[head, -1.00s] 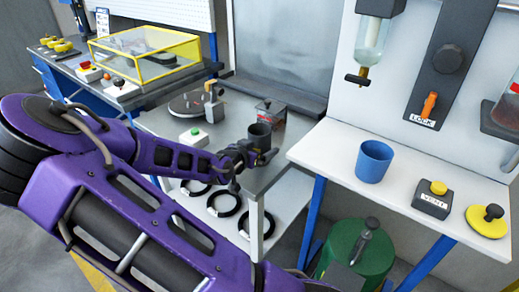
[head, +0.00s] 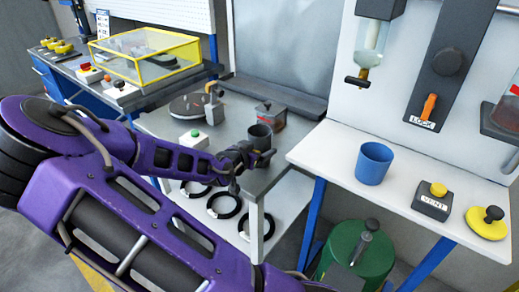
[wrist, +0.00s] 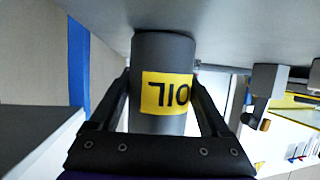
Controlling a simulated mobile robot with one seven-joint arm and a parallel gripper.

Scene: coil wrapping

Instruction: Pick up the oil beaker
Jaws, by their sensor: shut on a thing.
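The oil beaker is a dark grey cylinder with a yellow label reading OIL, and it fills the middle of the wrist view (wrist: 163,52). In the head view the oil beaker (head: 259,136) is at the front right corner of the grey table (head: 262,182). My gripper (wrist: 163,100) is shut on it, one black finger on each side of the label. In the head view my gripper (head: 262,156) reaches the beaker from the left. I cannot tell whether the beaker's base touches the table.
A small box with a red part (head: 270,116) stands just behind the beaker. A green button box (head: 194,139) and a round plate (head: 196,105) are on the same table. A blue cup (head: 374,163) and a vent button box (head: 432,201) stand on the white bench at right.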

